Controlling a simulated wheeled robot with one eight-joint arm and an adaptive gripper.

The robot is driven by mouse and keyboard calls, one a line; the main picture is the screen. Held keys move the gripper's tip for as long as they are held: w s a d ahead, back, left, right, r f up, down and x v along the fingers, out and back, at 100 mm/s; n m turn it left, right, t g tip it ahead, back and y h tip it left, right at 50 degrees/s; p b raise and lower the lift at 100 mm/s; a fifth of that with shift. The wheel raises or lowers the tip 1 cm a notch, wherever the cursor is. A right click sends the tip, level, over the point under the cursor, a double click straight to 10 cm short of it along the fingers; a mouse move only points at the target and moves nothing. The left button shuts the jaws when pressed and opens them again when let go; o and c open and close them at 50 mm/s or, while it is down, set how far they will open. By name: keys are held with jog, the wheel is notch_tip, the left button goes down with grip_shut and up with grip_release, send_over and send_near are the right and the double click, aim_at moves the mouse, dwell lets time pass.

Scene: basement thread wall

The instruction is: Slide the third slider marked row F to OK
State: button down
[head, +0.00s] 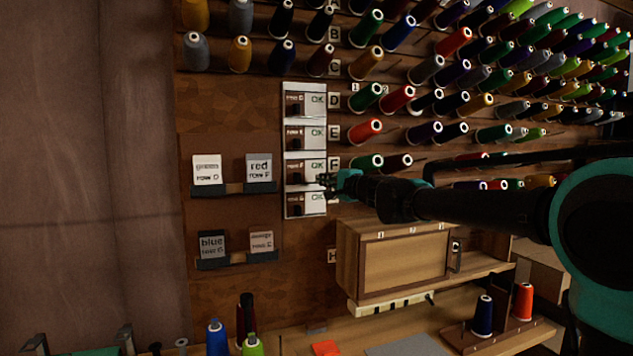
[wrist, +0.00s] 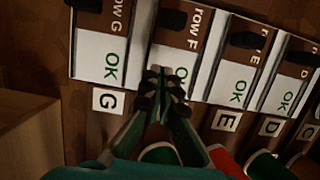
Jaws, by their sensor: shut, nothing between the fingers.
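The slider panel (head: 305,150) is a white-framed column of sliders on the thread wall. Each has a brown row-marked end at left and a white OK end at right. The row F slider (head: 303,169) is third from the top; its dark knob (wrist: 172,20) sits at the brown end in the wrist view. Its green OK (wrist: 181,74) is partly covered by my fingers. My gripper (wrist: 160,78) is shut and empty, with its fingertips over the OK end, apart from the knob. In the head view, my gripper (head: 326,182) is at the panel's right edge; contact is unclear.
The row G slider (wrist: 100,55) and row E slider (wrist: 238,78) flank row F in the wrist view. Thread spools (head: 367,162) stick out to the panel's right. A wooden cabinet (head: 395,262) stands below. Card holders (head: 235,188) hang at left.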

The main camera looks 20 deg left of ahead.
jog(key=v, duration=0.9)
jog(key=shift+s, duration=0.4)
jog(key=shift+d, duration=0.1)
jog(key=s+d+f+n+g+h, duration=0.2)
jog(key=s+d+f, duration=0.25)
jog(key=f, duration=0.55)
jog(key=s+d+f+n+g+h, duration=0.1)
jog(key=s+d+f+n+h, duration=0.15)
jog(key=d+f, duration=0.55)
jog(key=s+d+f+n+g+h, duration=0.1)
jog(key=s+d+f+n+g, duration=0.2)
jog(key=f, duration=0.9)
jog(key=s+d+f+g+h, duration=0.1)
jog(key=s+d+f+h, duration=0.7)
jog(key=s+d+f, duration=0.8)
jog(key=d+f+n, duration=0.1)
jog(key=d+f, duration=0.2)
jog(key=shift+s+g, duration=0.3)
jog(key=shift+g, duration=0.1)
jog(key=shift+d, duration=0.15)
